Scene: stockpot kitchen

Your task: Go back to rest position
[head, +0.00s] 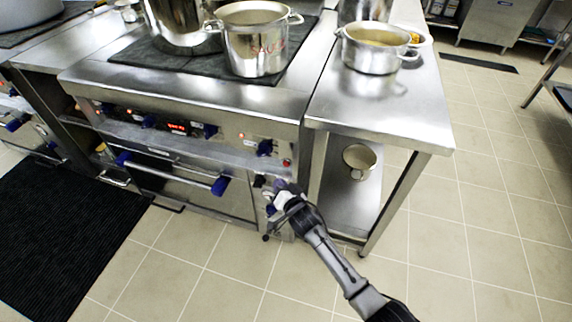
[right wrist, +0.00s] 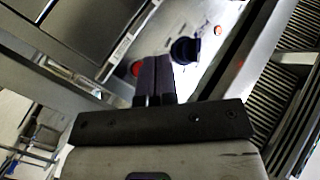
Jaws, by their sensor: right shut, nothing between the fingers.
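My right gripper (head: 276,190) is in front of the right end of the stove front, low beside the oven door's blue-ended handle. In the right wrist view the right gripper's two dark fingers (right wrist: 154,80) are together with nothing between them. A blue knob (right wrist: 185,50) and a red button or light (right wrist: 137,68) on the stove panel show just beyond the fingertips. I cannot tell whether the fingers touch the panel. My left gripper is in neither view.
A steel pot marked SAUCE (head: 255,48) stands on the stove (head: 190,85). A two-handled pot (head: 372,52) sits on the steel side table (head: 385,110), with a small pot (head: 359,158) on its lower shelf.

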